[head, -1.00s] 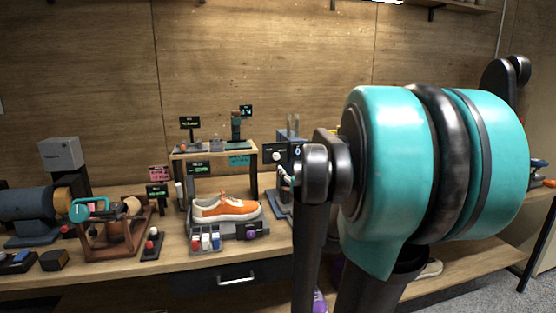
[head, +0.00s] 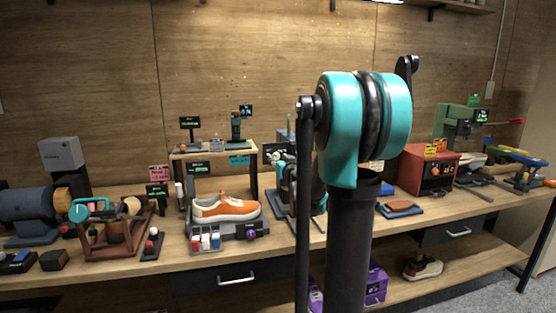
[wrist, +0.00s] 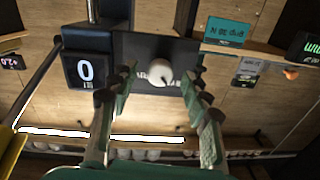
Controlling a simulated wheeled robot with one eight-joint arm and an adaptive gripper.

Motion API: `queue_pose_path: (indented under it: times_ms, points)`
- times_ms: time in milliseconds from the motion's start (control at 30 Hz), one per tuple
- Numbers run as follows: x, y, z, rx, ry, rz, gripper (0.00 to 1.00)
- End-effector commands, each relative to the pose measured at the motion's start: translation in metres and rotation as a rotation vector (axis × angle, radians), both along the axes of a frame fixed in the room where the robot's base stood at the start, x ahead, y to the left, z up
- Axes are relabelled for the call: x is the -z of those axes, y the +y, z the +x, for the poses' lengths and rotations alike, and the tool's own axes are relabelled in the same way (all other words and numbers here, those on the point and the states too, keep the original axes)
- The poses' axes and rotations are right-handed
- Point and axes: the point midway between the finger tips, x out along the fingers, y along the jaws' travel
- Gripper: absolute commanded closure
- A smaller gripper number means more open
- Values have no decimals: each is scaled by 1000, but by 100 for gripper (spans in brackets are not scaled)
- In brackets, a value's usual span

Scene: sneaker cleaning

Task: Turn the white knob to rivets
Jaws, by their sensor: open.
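The white knob (wrist: 158,72) sits on a dark panel (wrist: 135,47) in the wrist view. My gripper (wrist: 160,76) is open, with its green, dark-tipped fingers on either side of the knob. I cannot tell whether either finger touches it. A small display (wrist: 85,70) beside the knob shows a 0; the small text under it is unreadable. In the head view the dark knob panel (head: 270,149) stands right of the small shelf, partly hidden by my arm. My fingertips are hard to make out there.
A teal label (wrist: 228,32) and a shelf edge lie near the knob in the wrist view. In the head view, an orange sneaker (head: 228,209) on a grey stand is left of my arm. A red box machine (head: 425,172) stands right.

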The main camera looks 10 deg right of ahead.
Motion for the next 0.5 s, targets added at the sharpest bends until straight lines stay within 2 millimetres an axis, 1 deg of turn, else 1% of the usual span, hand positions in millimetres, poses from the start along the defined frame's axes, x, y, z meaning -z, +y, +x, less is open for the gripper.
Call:
queue_pose_path:
  times_ms: [100,367,500]
  points:
    - [0,0,4,0,0,0,52]
    - [0,0,5,0,0,0,52]
    - [0,0,5,0,0,0,70]
